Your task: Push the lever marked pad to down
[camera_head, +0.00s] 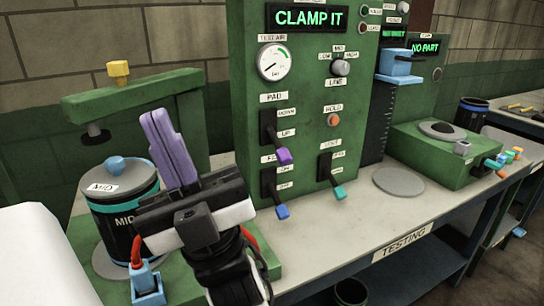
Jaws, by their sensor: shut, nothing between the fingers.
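The lever marked PAD (283,155) has a purple tip and sits on the front of the green panel (245,60). Its black housing has a DOWN label above an UP label on its right side. The lever tip slants out and downward, below the UP label. My gripper (154,116) has purple fingers, shut together with nothing between them. It points upward to the left of the panel, clearly apart from the PAD lever.
A dark canister marked MID (122,222) stands left of my gripper under a green arm-like frame (135,92). A grey disc (398,181) lies on the bench to the right.

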